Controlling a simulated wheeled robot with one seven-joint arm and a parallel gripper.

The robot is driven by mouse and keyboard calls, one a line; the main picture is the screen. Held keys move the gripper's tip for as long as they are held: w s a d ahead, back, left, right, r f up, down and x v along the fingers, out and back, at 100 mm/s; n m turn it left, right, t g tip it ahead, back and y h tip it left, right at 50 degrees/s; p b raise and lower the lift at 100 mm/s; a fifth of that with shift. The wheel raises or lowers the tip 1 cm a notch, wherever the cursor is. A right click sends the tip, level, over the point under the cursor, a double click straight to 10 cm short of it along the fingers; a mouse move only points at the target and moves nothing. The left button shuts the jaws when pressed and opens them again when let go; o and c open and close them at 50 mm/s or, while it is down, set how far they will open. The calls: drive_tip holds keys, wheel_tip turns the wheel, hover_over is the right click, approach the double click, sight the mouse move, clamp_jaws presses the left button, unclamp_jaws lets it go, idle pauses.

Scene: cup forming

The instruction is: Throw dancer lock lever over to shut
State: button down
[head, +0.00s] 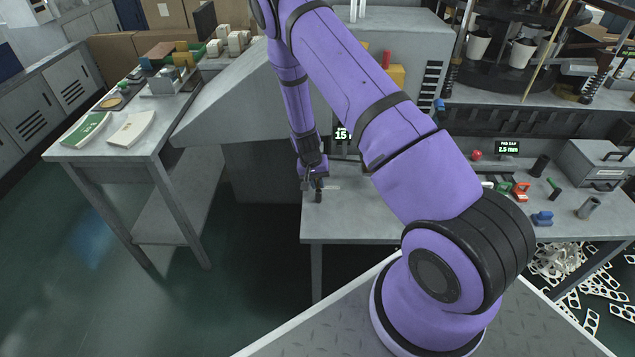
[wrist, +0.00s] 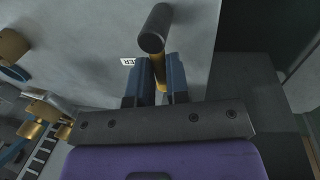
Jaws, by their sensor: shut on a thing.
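The dancer lock lever shows in the wrist view as a dark cylindrical knob (wrist: 153,28) with a brass-coloured shaft (wrist: 161,84) below it. My gripper (wrist: 160,82) has its two blue-grey fingers closed on this shaft, one on each side. The knob sticks out beyond the fingertips. A small white label (wrist: 128,61) with dark letters, partly covered, is just left of the fingers. In the head view my gripper (head: 313,196) is low at the left end of the grey bench; the lever cannot be made out there.
A grey bench (head: 350,225) runs to the right, with a red knob (head: 477,155), a grey box (head: 597,163) and small tools on it. A side table (head: 70,152) with booklets stands at left. Brass fittings (wrist: 38,130) are left of my gripper in the wrist view. Floor between tables is clear.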

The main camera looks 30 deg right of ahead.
drive_tip(key=c, duration=1.1)
unclamp_jaws()
wheel_tip(320, 180, up, 11)
drive_tip(key=w+a, duration=0.1)
drive_tip(key=shift+a+f, duration=0.2)
drive_tip(key=shift+a, duration=0.2)
drive_tip(key=shift+w, duration=0.1)
drive_tip(key=s+a+r+n+t+y, duration=0.1)
drive_tip(key=s+a+r, duration=0.15)
drive_tip(key=r, duration=0.75)
drive_tip(key=s+a+r+n+t, duration=0.15)
drive_tip(key=s+r, duration=0.25)
drive_tip(key=r, duration=0.6)
drive_tip(key=s+a+r+t+y, duration=0.1)
drive_tip(key=s+a+r, duration=0.15)
drive_tip(key=r, duration=0.75)
drive_tip(key=s+a+r+n+t, duration=0.1)
drive_tip(key=s+r+n, duration=0.1)
drive_tip(key=s+r, duration=0.4)
drive_tip(key=s+a+r+n+t, duration=0.2)
drive_tip(key=s+r, duration=0.4)
drive_tip(key=s, duration=1.1)
drive_tip(key=shift+s+a+r, duration=0.15)
drive_tip(key=shift+s+r, duration=0.15)
drive_tip(key=shift+r, duration=0.05)
